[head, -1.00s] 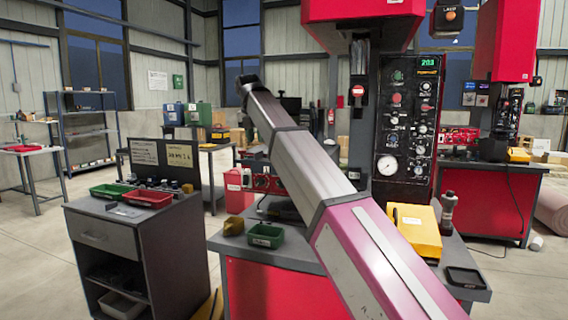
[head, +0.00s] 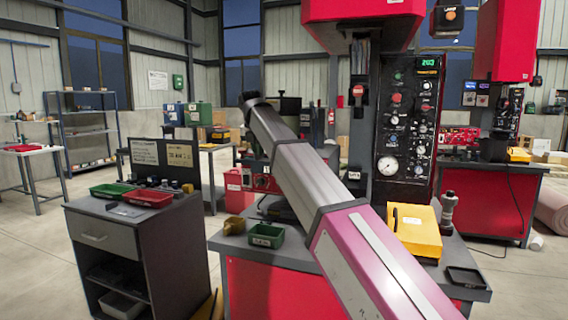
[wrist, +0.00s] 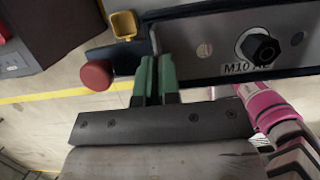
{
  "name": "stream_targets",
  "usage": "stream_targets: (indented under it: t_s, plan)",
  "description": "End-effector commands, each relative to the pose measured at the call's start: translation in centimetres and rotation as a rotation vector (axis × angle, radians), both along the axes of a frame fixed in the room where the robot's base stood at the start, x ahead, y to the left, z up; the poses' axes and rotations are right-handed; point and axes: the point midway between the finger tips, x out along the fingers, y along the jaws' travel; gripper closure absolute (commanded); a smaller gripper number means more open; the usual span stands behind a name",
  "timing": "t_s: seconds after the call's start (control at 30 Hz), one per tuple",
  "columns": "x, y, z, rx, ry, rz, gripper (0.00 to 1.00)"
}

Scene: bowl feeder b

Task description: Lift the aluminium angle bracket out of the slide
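My gripper (wrist: 155,68) shows in the wrist view as two green fingers close together, with only a narrow gap between them. Their tips are at the left end of a grey metal panel or tray with a dark rim (wrist: 205,69). I cannot tell whether anything is between the tips. A pale edge stands just beyond them; I cannot tell whether it is part of the slide or of the bracket. I cannot make out the aluminium angle bracket for certain in either view. In the head view my arm crosses the middle of the workbench and my fingers cannot be made out.
A red round knob (wrist: 96,75) and a yellow bin (wrist: 123,25) are near the fingers. A black knob (wrist: 262,47) sits right of them. On the bench are a green bin (head: 266,235), a yellow case (head: 414,229) and a black tray (head: 466,278). A drawer cabinet (head: 100,237) stands left.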

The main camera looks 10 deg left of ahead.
Motion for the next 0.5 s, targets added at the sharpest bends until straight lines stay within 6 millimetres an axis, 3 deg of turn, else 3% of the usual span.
stream_targets:
  t_s: [0.5]
  plan:
    - [0.04,0.03,0.36,0.000,0.000,0.000,1.00]
